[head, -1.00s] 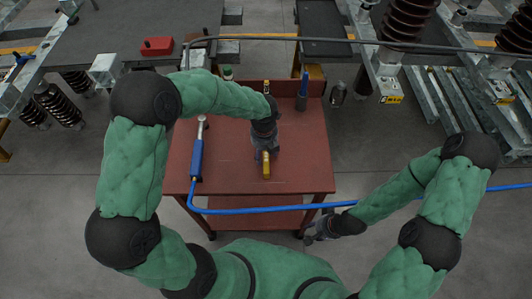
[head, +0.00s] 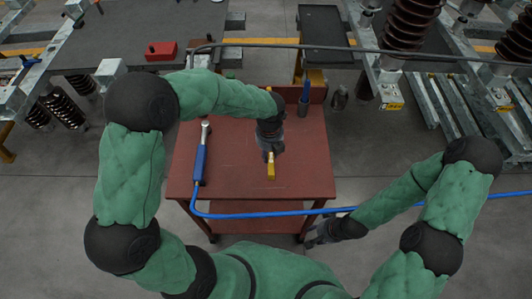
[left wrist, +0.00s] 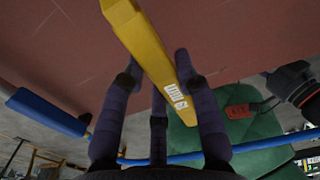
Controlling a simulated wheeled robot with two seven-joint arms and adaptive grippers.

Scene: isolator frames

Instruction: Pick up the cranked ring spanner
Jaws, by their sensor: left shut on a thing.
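My left gripper (head: 269,155) points down over the red table and is shut on this yellow tool. I cannot tell how far the tool is above the tabletop. My right gripper (head: 314,237) hangs low in front of the table's right side, away from the tool; its fingers are too small to read.
The red table (head: 235,180) carries a blue-handled tool (head: 200,163) at the left and a dark holder with a blue-handled item (head: 303,103) at the back right. A blue hose (head: 260,212) crosses the table's front. The tabletop's front right is clear.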

